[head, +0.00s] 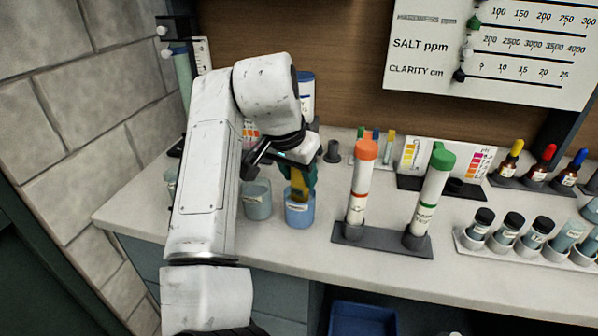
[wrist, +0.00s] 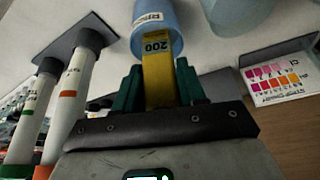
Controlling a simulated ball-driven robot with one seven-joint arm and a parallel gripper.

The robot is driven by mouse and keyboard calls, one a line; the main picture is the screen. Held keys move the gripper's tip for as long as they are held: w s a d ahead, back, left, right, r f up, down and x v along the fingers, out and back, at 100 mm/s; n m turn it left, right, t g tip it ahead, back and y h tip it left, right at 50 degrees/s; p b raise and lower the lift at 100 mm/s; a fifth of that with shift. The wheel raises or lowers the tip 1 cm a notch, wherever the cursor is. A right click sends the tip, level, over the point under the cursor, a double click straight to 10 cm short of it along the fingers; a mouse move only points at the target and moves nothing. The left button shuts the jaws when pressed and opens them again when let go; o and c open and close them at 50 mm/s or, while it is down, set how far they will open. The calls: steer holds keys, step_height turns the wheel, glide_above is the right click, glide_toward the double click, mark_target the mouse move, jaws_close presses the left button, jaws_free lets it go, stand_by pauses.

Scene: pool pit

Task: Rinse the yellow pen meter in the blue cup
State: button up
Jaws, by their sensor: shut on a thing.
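The yellow pen meter (head: 298,184) is clamped between the green-padded fingers of my gripper (head: 297,172), pointing down. In the wrist view the yellow meter (wrist: 158,80) stands between the fingers (wrist: 157,88) and bears a "200" mark. The blue cup (head: 299,217) stands on the counter directly below my gripper. The meter's lower end overlaps the cup's mouth; how far it is inside is hidden. The cup (wrist: 157,18) shows a "RINSE" label in the wrist view.
A grey-blue cup (head: 257,201) stands close left of the blue cup. A dark rack (head: 383,241) with an orange-capped tube (head: 361,185) and a green-capped tube (head: 430,190) stands close right. A colour chart card (wrist: 279,80) and bottles stand behind. The counter's front edge is near.

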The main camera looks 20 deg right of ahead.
steer(key=shift+r+p, duration=4.5)
steer(key=shift+r, duration=0.55)
